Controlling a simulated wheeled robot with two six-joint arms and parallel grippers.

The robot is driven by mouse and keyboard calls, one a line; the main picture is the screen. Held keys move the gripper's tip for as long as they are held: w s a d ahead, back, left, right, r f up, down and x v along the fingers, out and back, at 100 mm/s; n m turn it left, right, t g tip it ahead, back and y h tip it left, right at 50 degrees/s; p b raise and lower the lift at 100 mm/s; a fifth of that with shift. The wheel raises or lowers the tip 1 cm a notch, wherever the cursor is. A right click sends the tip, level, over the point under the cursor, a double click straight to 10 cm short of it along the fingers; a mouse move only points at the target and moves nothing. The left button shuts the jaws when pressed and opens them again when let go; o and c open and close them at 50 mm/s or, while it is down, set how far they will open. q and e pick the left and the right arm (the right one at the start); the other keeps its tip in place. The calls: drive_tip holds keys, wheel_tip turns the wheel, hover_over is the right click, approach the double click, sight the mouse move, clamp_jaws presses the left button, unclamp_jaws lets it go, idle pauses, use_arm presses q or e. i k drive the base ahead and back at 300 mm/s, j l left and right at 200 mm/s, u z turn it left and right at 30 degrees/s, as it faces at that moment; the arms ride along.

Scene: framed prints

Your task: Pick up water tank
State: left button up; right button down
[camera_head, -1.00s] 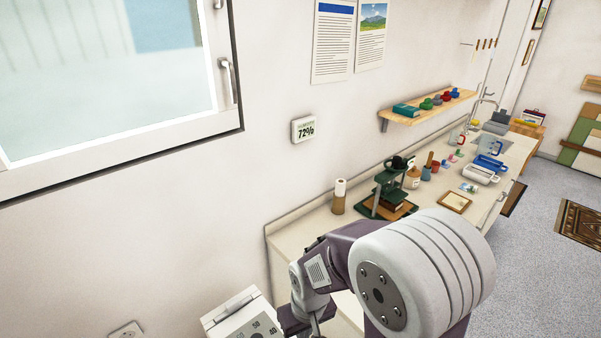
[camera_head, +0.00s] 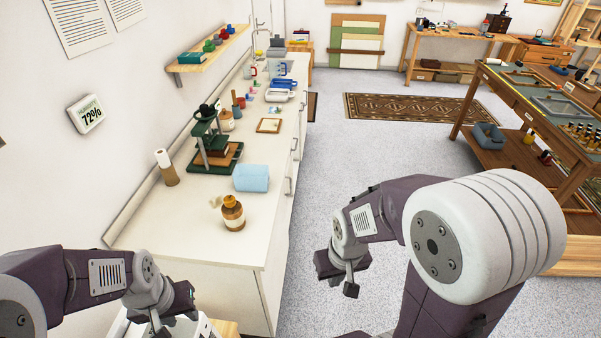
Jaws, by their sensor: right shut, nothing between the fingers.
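No water tank can be made out for certain. A white appliance (camera_head: 206,327) shows only in part at the bottom left, mostly hidden by my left arm; any tank in it is out of sight. A light blue, rounded block-like object (camera_head: 251,178) lies on the counter; I cannot tell what it is. My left gripper (camera_head: 165,326) points down above the appliance at the bottom edge, and its finger gap is not clear. My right gripper (camera_head: 347,280) is shut and empty, over the floor to the right of the counter.
A long white counter (camera_head: 190,235) runs along the left wall, bearing a brown jar (camera_head: 233,213), a green press (camera_head: 213,150) and a paper roll (camera_head: 166,167). A wooden workbench (camera_head: 530,120) stands at the right. Grey floor (camera_head: 365,150) is open between them.

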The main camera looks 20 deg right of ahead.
sight(247, 178)
drive_tip(key=i+l+u, duration=0.2)
drive_tip(key=u, duration=0.25)
drive_tip(key=i+l+u, duration=0.15)
drive_tip(key=l+u, duration=0.15)
drive_tip(key=u, duration=0.15)
drive_tip(key=i+l+u, duration=0.1)
drive_tip(key=l+u, duration=0.6)
drive_tip(key=u, duration=0.15)
